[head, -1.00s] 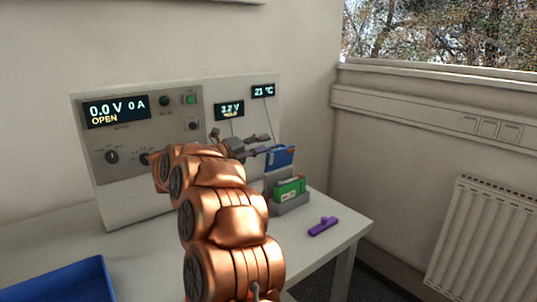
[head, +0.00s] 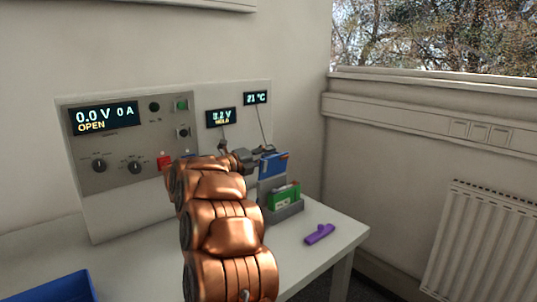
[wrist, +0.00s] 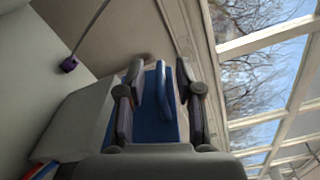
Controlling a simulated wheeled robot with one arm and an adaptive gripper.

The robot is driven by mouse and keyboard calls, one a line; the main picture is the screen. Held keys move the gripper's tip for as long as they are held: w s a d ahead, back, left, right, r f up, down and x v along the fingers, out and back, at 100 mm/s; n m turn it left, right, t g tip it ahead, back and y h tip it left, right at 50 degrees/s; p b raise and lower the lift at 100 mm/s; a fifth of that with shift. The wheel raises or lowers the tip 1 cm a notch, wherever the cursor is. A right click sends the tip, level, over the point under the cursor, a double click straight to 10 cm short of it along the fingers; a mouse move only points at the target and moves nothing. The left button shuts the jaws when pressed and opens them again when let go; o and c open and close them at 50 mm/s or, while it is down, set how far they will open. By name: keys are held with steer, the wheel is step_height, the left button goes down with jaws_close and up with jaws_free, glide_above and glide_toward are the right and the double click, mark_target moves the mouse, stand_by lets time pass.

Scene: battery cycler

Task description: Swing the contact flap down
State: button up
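The blue contact flap (head: 276,163) stands raised at the top of a grey cell holder (head: 288,211), above a green cell (head: 284,195). In the wrist view the flap (wrist: 153,130) lies straight ahead, with a narrow blue upright grip (wrist: 163,92) on it. My gripper (head: 262,156) is at the flap's left side in the head view. In the wrist view its two dark fingers stand on either side of the blue grip, with visible gaps, so my gripper is open. Whether a finger touches the flap I cannot tell.
A grey instrument panel (head: 95,180) with knobs and a red switch (head: 163,161) stands behind my arm. A purple piece (head: 320,234) lies on the white table (head: 330,258). A blue tray (head: 50,288) is at front left.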

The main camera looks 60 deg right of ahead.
steer(key=shift+s+d, duration=0.2)
steer(key=shift+d, duration=0.3)
jaws_close()
stand_by(0.4)
